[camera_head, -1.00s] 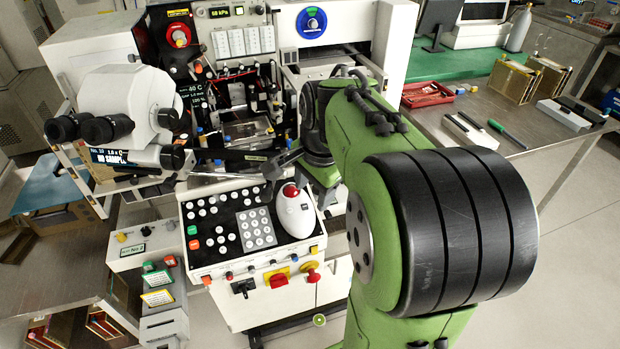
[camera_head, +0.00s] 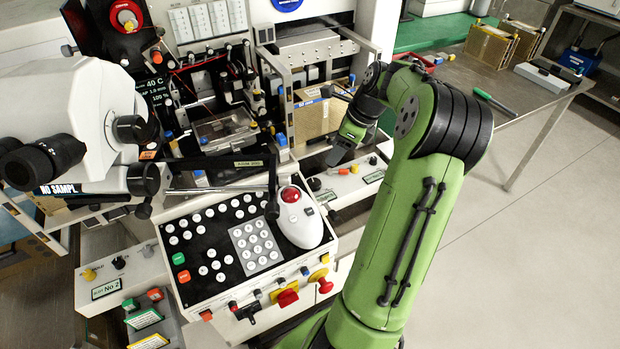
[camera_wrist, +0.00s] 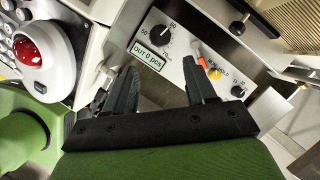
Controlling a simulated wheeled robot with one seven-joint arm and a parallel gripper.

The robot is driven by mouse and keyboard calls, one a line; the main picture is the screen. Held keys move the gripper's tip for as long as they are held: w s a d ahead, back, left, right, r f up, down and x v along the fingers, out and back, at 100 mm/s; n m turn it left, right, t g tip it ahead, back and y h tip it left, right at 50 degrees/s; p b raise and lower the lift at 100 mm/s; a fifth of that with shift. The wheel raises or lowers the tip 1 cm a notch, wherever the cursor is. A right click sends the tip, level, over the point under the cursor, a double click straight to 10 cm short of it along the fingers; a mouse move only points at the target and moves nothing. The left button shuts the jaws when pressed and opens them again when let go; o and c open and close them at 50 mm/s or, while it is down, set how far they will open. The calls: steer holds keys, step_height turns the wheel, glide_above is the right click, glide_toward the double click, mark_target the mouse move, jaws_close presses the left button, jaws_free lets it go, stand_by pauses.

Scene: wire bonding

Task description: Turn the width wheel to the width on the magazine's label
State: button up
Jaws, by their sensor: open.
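A black knob with a pointer and a printed scale, with 50 and 60 among its numbers, sits on a white panel in the wrist view (camera_wrist: 160,35); it looks like the width wheel. It also shows in the head view as a small black knob (camera_head: 314,184). My gripper (camera_wrist: 160,68) is open and empty, its two black fingers apart, with the knob beyond the gap between the tips. In the head view my gripper (camera_head: 338,152) hangs above the panel. A brown box, likely the magazine (camera_head: 318,115), stands behind it; I cannot read a width on it.
Open floor lies right.

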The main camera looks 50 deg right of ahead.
mark_target(313, 182)
steer(key=b+x, duration=0.5)
steer(key=x, duration=0.9)
steer(key=shift+c, duration=0.2)
steer(key=c, duration=0.8)
